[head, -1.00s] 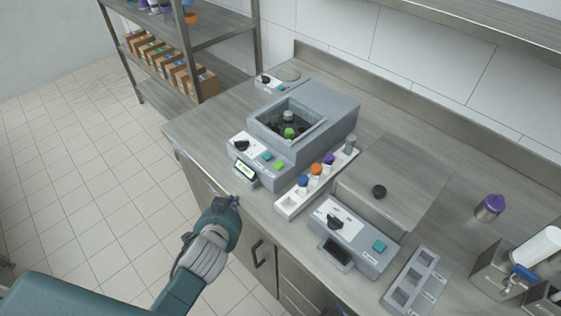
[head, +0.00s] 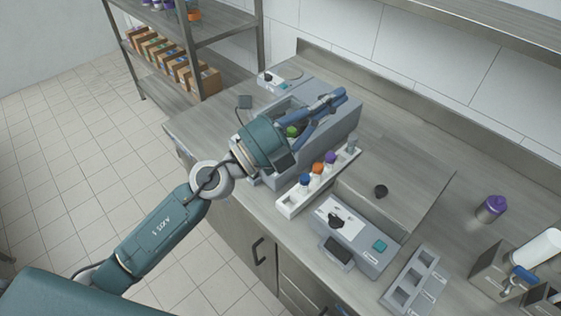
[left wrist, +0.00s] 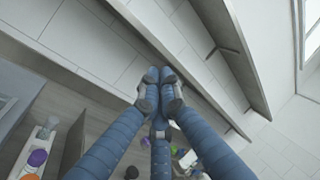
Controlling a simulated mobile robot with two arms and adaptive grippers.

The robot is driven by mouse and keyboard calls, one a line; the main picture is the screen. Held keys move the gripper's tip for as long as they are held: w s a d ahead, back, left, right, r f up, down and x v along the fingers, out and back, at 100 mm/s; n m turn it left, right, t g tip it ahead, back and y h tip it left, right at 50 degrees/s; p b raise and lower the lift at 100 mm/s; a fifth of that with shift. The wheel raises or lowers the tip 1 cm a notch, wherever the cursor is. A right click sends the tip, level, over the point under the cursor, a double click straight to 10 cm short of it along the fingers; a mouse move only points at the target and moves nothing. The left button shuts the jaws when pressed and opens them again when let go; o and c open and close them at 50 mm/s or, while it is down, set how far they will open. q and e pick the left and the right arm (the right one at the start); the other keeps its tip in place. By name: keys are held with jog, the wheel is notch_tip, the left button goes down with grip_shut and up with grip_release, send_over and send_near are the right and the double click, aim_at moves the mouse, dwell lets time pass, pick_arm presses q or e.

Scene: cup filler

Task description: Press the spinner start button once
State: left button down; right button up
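The spinner (head: 345,124) is the grey machine with an open square well on the counter; a green-capped item (head: 291,131) shows in its well. My left gripper (head: 342,94) is above the spinner, its blue fingers reaching across the well toward the back right. In the left wrist view the finger ends (left wrist: 160,88) meet with nothing seen between them, so it looks shut. My wrist covers the spinner's front panel, so its buttons and display are hidden. My right gripper is not in view.
A white rack (head: 286,209) with coloured-capped tubes stands right of the spinner. Farther right are a grey device (head: 362,255) with a teal button, an empty holder (head: 405,289) and a purple-capped jar (head: 491,209). A shelf with boxes (head: 193,76) stands behind left.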

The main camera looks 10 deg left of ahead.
pick_arm(q)
jog(key=s+d+f+m+g, duration=0.1)
jog(key=d+f+m+g, duration=0.4)
jog(key=m, duration=0.3)
jog(key=w+a+f+m+g+y, duration=0.3)
jog(key=a+f+y, duration=0.3)
jog(key=f, duration=0.2)
jog(key=w+a+f+y, duration=0.1)
jog(key=w+a+y, duration=0.1)
jog(key=a, duration=0.3)
jog(key=w+a+f+t+y, duration=0.1)
jog(key=a+y, duration=0.2)
jog(key=a, duration=0.2)
jog(key=shift+w+a+f+m, duration=0.25)
jog(key=shift+w+a+m, duration=0.05)
jog(key=shift+w, duration=0.1)
jog(key=shift+f, duration=0.1)
notch_tip(320, 180, down, 8)
jog(key=b, duration=0.4)
jog(key=shift+f+b, duration=0.35)
jog(key=shift+b, duration=0.15)
jog(key=shift+f+b, duration=0.4)
jog(key=shift+b, duration=0.25)
